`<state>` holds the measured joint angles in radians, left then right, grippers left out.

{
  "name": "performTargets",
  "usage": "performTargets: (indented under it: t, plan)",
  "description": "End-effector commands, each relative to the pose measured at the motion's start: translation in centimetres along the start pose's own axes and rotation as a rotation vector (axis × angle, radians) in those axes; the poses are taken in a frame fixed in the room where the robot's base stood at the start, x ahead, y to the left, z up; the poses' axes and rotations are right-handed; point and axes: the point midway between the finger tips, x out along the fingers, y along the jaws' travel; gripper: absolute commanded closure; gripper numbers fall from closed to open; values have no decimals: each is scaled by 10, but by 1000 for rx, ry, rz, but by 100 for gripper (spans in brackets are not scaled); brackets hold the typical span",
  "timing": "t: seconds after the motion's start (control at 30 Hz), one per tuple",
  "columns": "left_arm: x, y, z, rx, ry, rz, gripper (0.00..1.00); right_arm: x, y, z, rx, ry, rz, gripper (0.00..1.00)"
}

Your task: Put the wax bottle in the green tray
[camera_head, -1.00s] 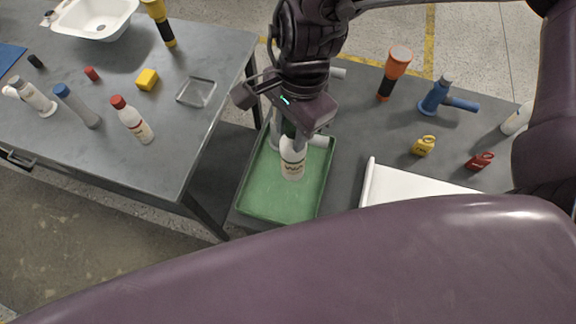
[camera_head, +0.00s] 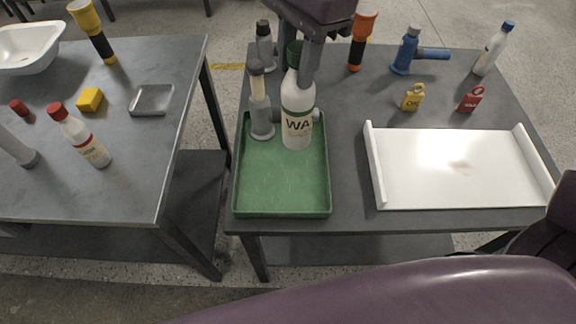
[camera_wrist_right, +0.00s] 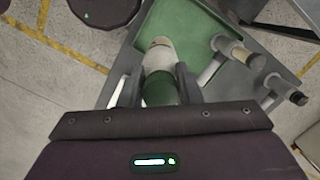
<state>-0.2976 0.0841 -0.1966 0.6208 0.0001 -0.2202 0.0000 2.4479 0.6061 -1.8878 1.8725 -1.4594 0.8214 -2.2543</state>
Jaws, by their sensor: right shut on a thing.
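The wax bottle (camera_head: 297,105) is white with a green cap and a label reading "WA". It stands about upright within the back right part of the green tray (camera_head: 282,212). I cannot tell if its base touches the tray floor. My right gripper (camera_head: 303,72) comes from above and is shut on the bottle near its cap. In the right wrist view the green cap (camera_wrist_right: 160,90) is between the two fingers, with the white body beyond it over the tray. My left gripper is not in view.
A white tray (camera_head: 455,170), blue tool (camera_head: 405,50), orange flashlight (camera_head: 361,40) and small yellow (camera_head: 412,98) and red (camera_head: 471,100) tags are to the right. Another table is left.

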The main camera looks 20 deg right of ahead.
Motion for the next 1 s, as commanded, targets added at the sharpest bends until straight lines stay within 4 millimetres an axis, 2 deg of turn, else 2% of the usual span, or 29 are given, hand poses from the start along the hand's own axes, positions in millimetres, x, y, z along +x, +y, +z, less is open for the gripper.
performTargets:
  t: [0.1, 0.3, 0.5, 0.6, 0.83, 1.0]
  plan:
    - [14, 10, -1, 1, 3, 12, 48, 31, 1, -4, 0, -4, 6, 100]
    - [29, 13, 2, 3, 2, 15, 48, 86, 1, -12, 2, -4, 7, 100]
    - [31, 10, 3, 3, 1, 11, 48, 128, 1, -18, 2, 1, 4, 100]
    - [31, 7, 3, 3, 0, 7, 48, 141, 0, -20, 2, 1, 2, 100]
    - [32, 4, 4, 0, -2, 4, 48, 158, 1, -22, 2, 1, 2, 100]
    - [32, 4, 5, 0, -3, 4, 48, 184, 1, -25, 2, 1, 5, 100]
